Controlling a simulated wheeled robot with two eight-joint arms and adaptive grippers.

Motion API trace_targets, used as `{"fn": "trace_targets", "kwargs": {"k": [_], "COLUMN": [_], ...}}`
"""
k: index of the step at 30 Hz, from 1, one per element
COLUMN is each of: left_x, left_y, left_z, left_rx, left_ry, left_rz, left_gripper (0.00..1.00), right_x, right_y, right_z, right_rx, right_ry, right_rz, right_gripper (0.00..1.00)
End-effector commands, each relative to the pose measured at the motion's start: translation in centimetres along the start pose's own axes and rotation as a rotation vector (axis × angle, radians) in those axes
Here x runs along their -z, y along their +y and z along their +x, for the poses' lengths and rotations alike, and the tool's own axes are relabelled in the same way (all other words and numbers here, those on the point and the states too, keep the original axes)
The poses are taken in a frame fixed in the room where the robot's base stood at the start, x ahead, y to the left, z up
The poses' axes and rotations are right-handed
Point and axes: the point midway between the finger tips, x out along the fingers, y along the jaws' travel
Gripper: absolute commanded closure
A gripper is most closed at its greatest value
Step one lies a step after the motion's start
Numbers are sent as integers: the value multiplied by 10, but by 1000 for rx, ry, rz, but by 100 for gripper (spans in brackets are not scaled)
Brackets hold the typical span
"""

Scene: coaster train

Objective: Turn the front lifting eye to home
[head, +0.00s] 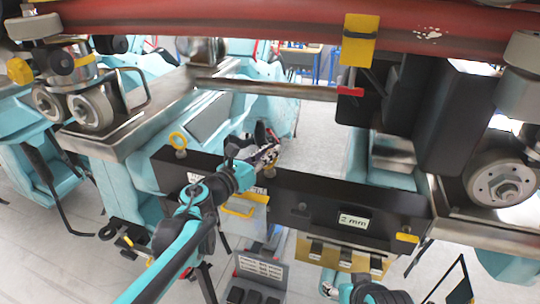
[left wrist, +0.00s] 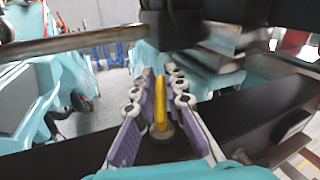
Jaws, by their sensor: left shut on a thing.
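A yellow lifting eye (left wrist: 160,107) stands upright on a round base on the dark beam (left wrist: 235,118) in the left wrist view, seen almost edge-on. My left gripper (left wrist: 158,92) has its pale, purple-sided fingers on both sides of it and is shut on it. In the head view my left gripper (head: 268,156) reaches the beam (head: 320,197) from the lower left and mostly hides this eye (head: 270,171). A second yellow lifting eye (head: 179,141) stands on the beam further left, with its ring facing the view.
A red tube (head: 250,18) crosses above, with a yellow clamp (head: 359,40) on it. A dark block (head: 458,115) and a wheel (head: 504,186) stand on the right. More wheels (head: 92,108) are on the left. A grey labelled box (head: 262,268) lies below the beam.

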Motion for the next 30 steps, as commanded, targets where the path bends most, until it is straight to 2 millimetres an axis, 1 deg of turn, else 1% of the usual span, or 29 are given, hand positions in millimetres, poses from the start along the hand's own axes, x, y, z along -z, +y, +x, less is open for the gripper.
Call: {"fn": "trace_targets", "kwargs": {"k": [1, 15, 24, 30], "left_x": [0, 0, -1, -2], "left_y": [4, 3, 2, 1], "left_z": [0, 2, 2, 2], "left_rx": [38, 481, 739, 864], "left_ry": [6, 89, 138, 162], "left_rz": [-2, -3, -2, -2], "left_gripper": [100, 100, 100, 100], "right_x": [-2, -13, -14, -14], "right_y": [0, 0, 0, 0], "right_z": [3, 18, 20, 20], "right_rx": [0, 0, 0, 0], "right_ry": [0, 0, 0, 0], "right_rz": [0, 0, 0, 0], "right_gripper": [41, 41, 41, 41]}}
